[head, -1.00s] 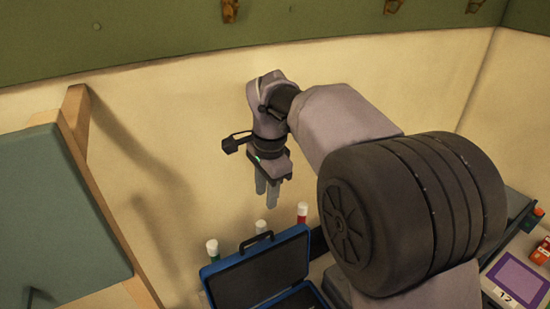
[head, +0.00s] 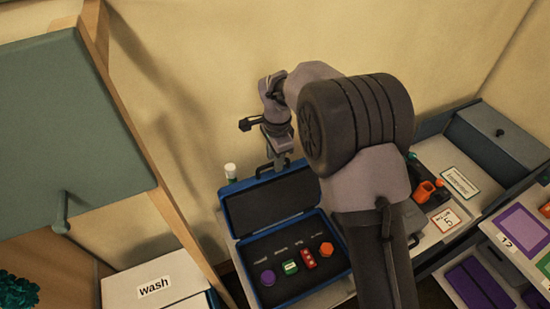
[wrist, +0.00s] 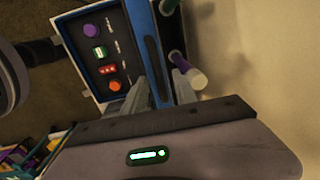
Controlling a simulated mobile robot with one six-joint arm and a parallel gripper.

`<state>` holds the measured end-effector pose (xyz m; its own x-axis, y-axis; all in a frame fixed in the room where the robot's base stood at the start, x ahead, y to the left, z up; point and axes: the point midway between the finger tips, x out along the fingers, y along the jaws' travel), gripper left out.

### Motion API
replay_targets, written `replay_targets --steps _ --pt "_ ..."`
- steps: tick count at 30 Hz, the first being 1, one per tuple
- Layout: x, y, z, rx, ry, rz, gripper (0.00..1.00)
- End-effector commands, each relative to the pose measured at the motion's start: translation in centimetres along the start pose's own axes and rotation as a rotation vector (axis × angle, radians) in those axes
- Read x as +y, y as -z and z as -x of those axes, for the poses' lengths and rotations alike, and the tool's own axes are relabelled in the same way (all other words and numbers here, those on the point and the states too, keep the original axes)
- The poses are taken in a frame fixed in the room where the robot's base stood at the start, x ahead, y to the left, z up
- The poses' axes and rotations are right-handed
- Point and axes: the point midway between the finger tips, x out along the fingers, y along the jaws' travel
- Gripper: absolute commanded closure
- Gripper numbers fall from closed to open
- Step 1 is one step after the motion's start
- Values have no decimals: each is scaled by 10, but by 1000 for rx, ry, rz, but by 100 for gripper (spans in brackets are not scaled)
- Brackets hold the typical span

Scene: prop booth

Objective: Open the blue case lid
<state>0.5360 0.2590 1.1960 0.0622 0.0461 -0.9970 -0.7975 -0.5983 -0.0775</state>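The blue case (head: 239,254) stands on the counter with its lid (head: 270,200) raised, leaning a little back from upright. Its tray holds a purple round piece (head: 267,277), a green block (head: 290,267), a red block (head: 309,259) and an orange piece (head: 326,249). My gripper (head: 279,164) hangs fingers-down at the lid's top edge.
A "wash" box (head: 170,288) is at lower left. A green panel (head: 70,130) rises at left. Trays and a grey box (head: 495,137) lie right.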

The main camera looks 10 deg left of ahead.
Motion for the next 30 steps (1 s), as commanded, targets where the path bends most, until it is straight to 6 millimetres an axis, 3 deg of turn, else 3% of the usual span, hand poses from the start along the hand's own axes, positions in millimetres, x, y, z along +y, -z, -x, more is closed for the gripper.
replay_targets --steps 7,12,30 --pt "0 0 -1 0 0 0 66" --pt "0 0 0 0 0 0 99" --pt "0 0 0 0 1 0 100"
